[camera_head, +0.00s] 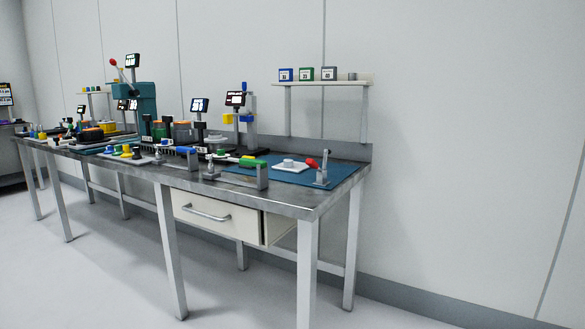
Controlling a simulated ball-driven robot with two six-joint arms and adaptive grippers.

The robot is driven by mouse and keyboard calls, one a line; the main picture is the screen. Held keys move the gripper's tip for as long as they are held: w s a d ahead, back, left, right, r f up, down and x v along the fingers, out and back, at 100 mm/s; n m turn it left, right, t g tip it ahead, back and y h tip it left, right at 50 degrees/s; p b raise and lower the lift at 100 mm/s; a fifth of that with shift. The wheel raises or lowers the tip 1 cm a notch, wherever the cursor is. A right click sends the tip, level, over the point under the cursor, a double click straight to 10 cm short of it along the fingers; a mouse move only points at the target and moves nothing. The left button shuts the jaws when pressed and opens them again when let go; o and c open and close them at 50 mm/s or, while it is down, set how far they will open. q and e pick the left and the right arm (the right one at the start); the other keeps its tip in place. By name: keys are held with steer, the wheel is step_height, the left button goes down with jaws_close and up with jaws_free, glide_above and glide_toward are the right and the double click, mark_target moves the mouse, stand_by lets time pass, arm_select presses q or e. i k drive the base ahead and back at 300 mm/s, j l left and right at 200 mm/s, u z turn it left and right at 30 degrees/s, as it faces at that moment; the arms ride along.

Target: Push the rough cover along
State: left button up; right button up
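I cannot tell for certain which piece is the rough cover. A small pale round part on a white square plate (290,166) rests on the blue mat (316,177) at the right end of the workbench (290,200); the frame is too small to show its surface. Neither of my grippers shows in the head view, and nothing of my arms is seen near the bench.
A green-topped grey bracket (254,168) stands at the front edge. A teal press (145,100), screens and coloured parts crowd the left. A shelf (330,83) holds labelled boxes. Floor in front is clear.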

mark_target(288, 166)
steer(key=i+j+z, duration=0.1)
steer(key=z, duration=0.6)
steer(key=i+j+z, duration=0.15)
steer(key=j+z, duration=0.5)
steer(key=j, duration=0.2)
steer(key=j+z, duration=0.35)
steer(key=j, duration=0.15)
steer(key=i, duration=0.05)
